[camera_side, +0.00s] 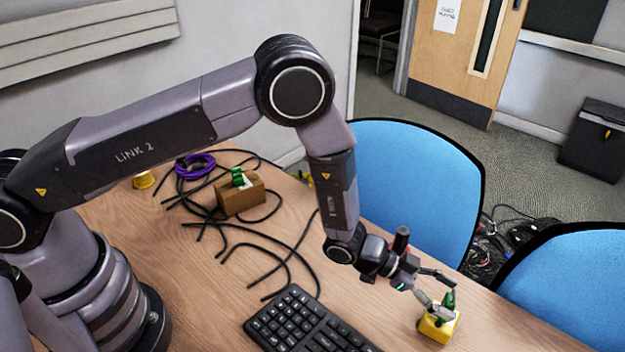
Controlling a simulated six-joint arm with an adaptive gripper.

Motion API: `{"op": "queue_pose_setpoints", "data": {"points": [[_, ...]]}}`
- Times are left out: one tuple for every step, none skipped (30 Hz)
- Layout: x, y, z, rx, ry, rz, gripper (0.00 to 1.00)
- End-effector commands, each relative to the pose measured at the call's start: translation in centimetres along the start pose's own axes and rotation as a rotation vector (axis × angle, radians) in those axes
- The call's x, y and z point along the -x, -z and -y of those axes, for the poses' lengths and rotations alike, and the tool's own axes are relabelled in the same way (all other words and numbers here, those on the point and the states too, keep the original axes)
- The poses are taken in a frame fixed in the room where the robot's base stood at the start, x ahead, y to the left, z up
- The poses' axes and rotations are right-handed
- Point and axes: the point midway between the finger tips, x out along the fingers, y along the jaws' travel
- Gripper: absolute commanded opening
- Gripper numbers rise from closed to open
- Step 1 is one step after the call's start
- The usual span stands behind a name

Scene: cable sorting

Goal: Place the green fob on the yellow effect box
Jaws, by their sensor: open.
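The yellow effect box (438,327) is on the wooden table near its right edge. A green fob (448,304) stands upright at the top of the yellow box and appears to rest on it. My gripper (440,290) is just above the box, its fingers open around or beside the fob; I cannot tell whether they touch it. The gripper partly hides the box's top. Another green piece (238,177) with a white part is at the top of a brown box (240,199) further back.
Black cables (270,245) spread over the middle of the table, with a purple coil (195,166) behind. A black keyboard (305,325) lies at the front, left of the yellow box. Blue chairs (415,180) stand against the far edge. A yellow object (143,180) is at the back left.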

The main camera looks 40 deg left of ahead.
Motion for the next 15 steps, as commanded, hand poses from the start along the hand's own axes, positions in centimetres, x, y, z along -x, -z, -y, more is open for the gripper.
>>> {"op": "queue_pose_setpoints", "data": {"points": [[1.0,0.1,0.1,0.001,0.002,0.000,0.59],[1.6,0.1,0.1,0.001,0.003,0.001,0.59],[2.5,0.1,0.1,0.002,0.004,0.000,0.59],[3.2,0.1,0.1,0.002,0.003,0.001,0.59],[3.9,0.0,0.1,0.002,0.003,0.001,0.59],[4.8,0.1,0.1,0.002,0.003,0.001,0.59],[5.5,0.1,0.1,0.003,0.003,0.001,0.59],[6.2,0.1,0.1,0.002,0.004,0.000,0.59],[7.0,0.0,0.1,0.001,0.004,0.001,0.59],[7.6,0.1,0.1,0.001,0.003,0.000,0.59],[8.1,0.1,0.1,0.002,0.003,0.000,0.59],[8.8,0.0,0.1,0.001,0.004,0.000,0.59],[9.2,0.0,0.1,0.001,0.003,0.000,0.59],[9.6,0.1,0.1,0.000,0.002,-0.001,0.59],[10.1,0.0,0.1,0.001,0.002,-0.001,0.59]]}}
